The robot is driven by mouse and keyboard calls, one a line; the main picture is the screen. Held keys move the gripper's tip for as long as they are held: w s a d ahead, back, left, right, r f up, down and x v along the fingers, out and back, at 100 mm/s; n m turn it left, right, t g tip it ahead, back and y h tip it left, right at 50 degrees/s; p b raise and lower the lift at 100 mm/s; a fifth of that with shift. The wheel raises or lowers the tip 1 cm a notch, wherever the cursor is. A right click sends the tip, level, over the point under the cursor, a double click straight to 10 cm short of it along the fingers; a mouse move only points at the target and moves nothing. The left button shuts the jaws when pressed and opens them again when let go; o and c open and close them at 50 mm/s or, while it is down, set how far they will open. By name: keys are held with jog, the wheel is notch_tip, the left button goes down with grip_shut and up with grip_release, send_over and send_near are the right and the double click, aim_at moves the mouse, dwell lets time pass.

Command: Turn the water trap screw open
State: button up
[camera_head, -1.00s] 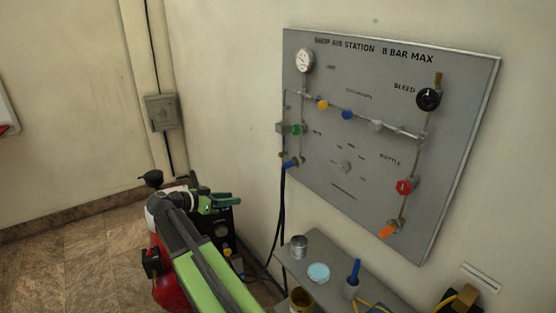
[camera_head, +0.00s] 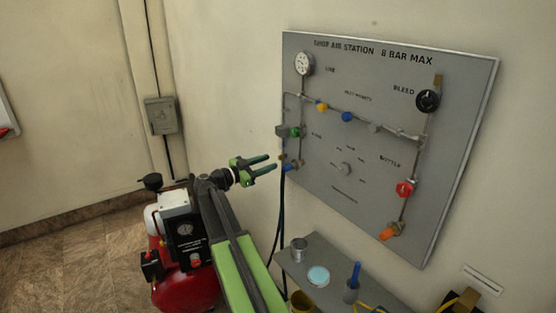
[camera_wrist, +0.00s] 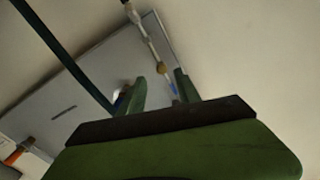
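My gripper (camera_head: 272,163) is in front of the panel's lower left edge in the head view, its two green fingers spread with a gap between them. It looks empty. A blue fitting (camera_head: 290,167) hangs low on the panel's left pipe, just right of the fingertips; I cannot tell whether it is the water trap screw. A green knob (camera_head: 296,132) sits above it. In the wrist view the fingers (camera_wrist: 160,88) are apart, and a pipe with a blue part (camera_wrist: 174,88) shows beyond the gap. No finger clearly touches anything.
The grey panel (camera_head: 345,215) carries a gauge (camera_head: 304,63), a black bleed knob (camera_head: 428,99) and a red knob (camera_head: 404,188). Black hoses (camera_head: 281,215) hang below it. A shelf (camera_head: 335,294) holds a tin and a blue-handled tool. A red compressor (camera_head: 188,288) stands lower left.

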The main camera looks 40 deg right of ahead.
aim_at(279, 158)
jog(key=shift+s+d, duration=0.2)
jog(key=shift+d, duration=0.9)
jog(key=shift+s+d, duration=0.15)
jog(key=shift+d, duration=0.9)
